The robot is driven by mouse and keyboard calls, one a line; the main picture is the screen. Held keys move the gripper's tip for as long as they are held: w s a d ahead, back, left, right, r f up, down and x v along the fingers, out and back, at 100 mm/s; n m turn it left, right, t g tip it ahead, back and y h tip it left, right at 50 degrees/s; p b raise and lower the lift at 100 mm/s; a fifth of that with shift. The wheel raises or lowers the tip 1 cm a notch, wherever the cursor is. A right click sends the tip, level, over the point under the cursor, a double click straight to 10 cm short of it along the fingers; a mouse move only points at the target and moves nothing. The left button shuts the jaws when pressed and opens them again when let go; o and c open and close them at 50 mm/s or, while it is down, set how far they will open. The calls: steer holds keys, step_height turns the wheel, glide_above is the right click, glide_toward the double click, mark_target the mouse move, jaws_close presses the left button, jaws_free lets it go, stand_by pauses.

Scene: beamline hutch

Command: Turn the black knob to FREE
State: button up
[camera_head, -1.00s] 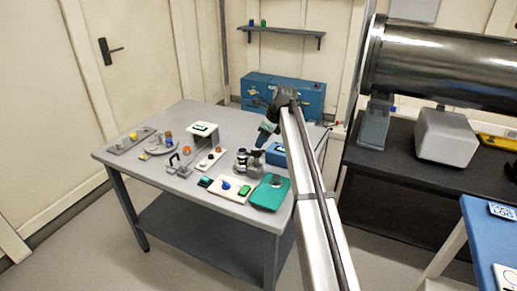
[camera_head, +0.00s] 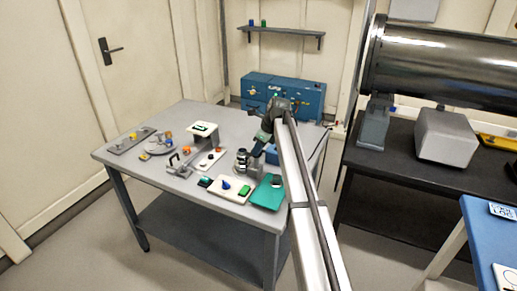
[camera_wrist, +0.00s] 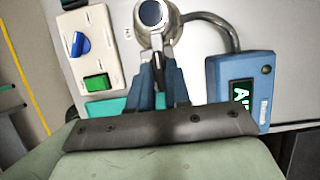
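My gripper (camera_wrist: 160,72) points down over the grey table, with its fingers close together in the wrist view. A narrow gap shows between them, but I cannot tell whether they hold anything. Just beyond the fingertips stands a round metal fitting (camera_wrist: 151,14) with a dark, pale-rimmed round top. It also shows in the head view (camera_head: 242,160), beside my gripper (camera_head: 262,146). I cannot make out a knob that is surely the black one, nor the word FREE. The dark top may be part of it.
A white panel (camera_wrist: 106,52) with a blue knob (camera_wrist: 80,43) and green button (camera_wrist: 97,82) lies left of the fingers. A blue display box (camera_wrist: 240,88) with a curved hose stands right. A teal plate (camera_head: 268,193) lies near the table's front edge. Other fixtures crowd the table's left.

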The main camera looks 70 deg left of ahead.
jaws_close()
steer(key=n, duration=0.1)
steer(key=n+h, duration=0.1)
steer(key=n, duration=0.1)
steer(key=shift+w+a+g, duration=0.15)
steer(key=shift+a+g, duration=0.1)
steer(key=shift+g, duration=0.15)
steer(key=n, duration=0.2)
steer(key=n+h, duration=0.1)
steer(key=n, duration=0.1)
steer(key=shift+a+n+g+h, duration=0.15)
steer(key=shift+n+g+h, duration=0.15)
steer(key=n+h, duration=0.1)
steer(key=n, duration=0.1)
steer(key=n+h, duration=0.1)
steer(key=n, duration=0.2)
steer(key=shift+a, duration=0.2)
steer(key=shift+n+t+h, duration=0.6)
steer(key=shift+n+h, duration=0.1)
steer(key=shift+n, duration=1.3)
